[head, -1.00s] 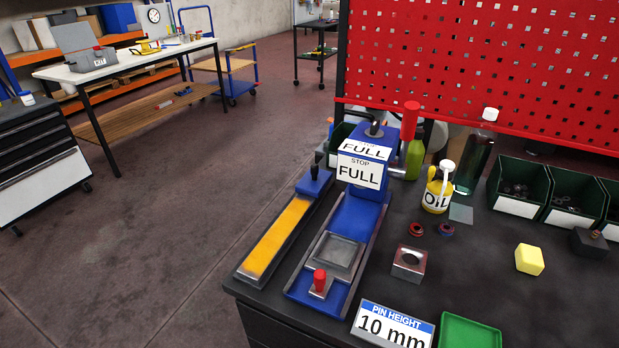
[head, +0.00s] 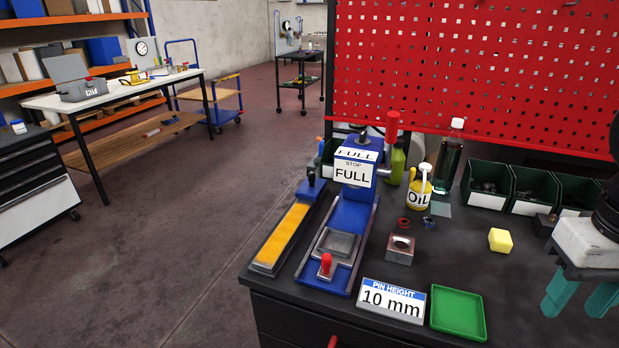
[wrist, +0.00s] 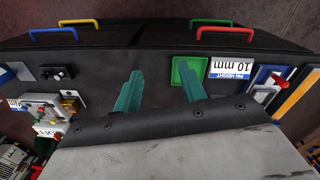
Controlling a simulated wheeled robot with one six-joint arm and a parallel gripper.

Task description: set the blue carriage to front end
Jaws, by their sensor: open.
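The blue carriage (head: 311,187), a small block with a dark upright knob, sits at the far end of a slide with a yellow strip (head: 283,236), on the left edge of the dark table. The strip is bare from the carriage to its near end. My gripper (head: 575,305) is at the right edge of the head view, far to the right of the carriage, with teal fingers. In the wrist view my gripper (wrist: 161,75) is open, with nothing between its fingers. The yellow strip (wrist: 298,92) shows at the right of that view.
A blue press (head: 355,210) with a red-tipped lever stands just right of the slide. A metal block (head: 400,249), yellow cube (head: 500,240), oil can (head: 419,187), height sign (head: 392,300) and green tray (head: 458,313) lie between slide and gripper. A red pegboard (head: 470,75) stands behind.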

